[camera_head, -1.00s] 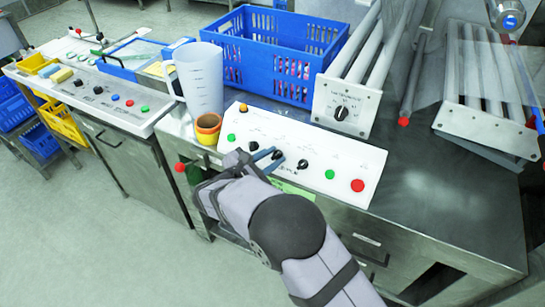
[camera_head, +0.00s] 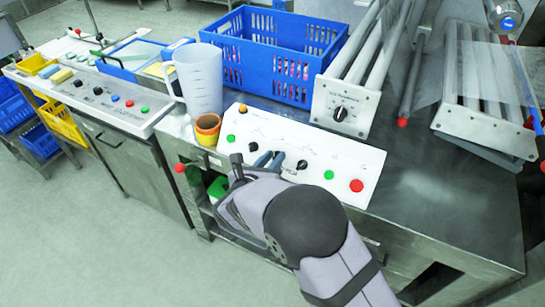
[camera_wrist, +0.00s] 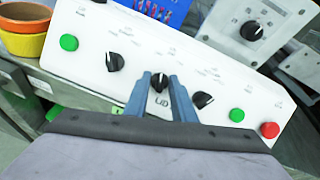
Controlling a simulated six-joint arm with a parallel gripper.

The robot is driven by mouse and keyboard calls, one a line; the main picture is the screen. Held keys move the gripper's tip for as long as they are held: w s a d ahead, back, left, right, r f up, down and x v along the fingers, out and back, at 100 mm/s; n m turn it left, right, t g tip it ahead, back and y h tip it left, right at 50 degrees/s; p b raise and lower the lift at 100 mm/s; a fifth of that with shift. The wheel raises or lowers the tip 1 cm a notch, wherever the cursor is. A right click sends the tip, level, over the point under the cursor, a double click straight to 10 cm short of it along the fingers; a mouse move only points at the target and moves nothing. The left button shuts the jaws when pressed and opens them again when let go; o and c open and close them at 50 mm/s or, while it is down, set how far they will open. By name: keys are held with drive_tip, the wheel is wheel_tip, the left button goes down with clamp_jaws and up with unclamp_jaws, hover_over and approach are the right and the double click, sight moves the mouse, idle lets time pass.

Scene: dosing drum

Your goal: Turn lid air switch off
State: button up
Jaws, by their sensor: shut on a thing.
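The white sloped control panel (camera_head: 345,170) shows in the head view with a row of black knobs. The middle knob (camera_wrist: 160,82), above the letters "LID", is between the two blue fingers of my gripper (camera_wrist: 161,85) in the wrist view. My gripper (camera_head: 268,159) is shut on it, with a finger on each side. In the head view the fingers largely hide this knob. Another black knob (camera_wrist: 114,62) is to its left and one (camera_wrist: 203,100) is to its right. The exact pointer angle of the held knob is hard to read.
Green buttons (camera_wrist: 69,42) and a red button (camera_wrist: 269,130) flank the knobs. An orange pot (camera_head: 207,128) and a clear jug (camera_head: 199,80) stand at the panel's left. A blue crate (camera_head: 273,60) and a box with a knob (camera_head: 340,106) are behind.

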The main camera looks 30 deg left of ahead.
drive_tip(key=shift+n+y, duration=0.4)
drive_tip(key=shift+n, duration=1.1)
drive_tip(key=shift+n+g+p, duration=0.3)
drive_tip(key=o, duration=0.7)
drive_tip(key=b+v, duration=0.1)
drive_tip(key=v, duration=0.6)
drive_tip(key=shift+s+d+b, duration=0.15)
drive_tip(key=shift+b, duration=0.2)
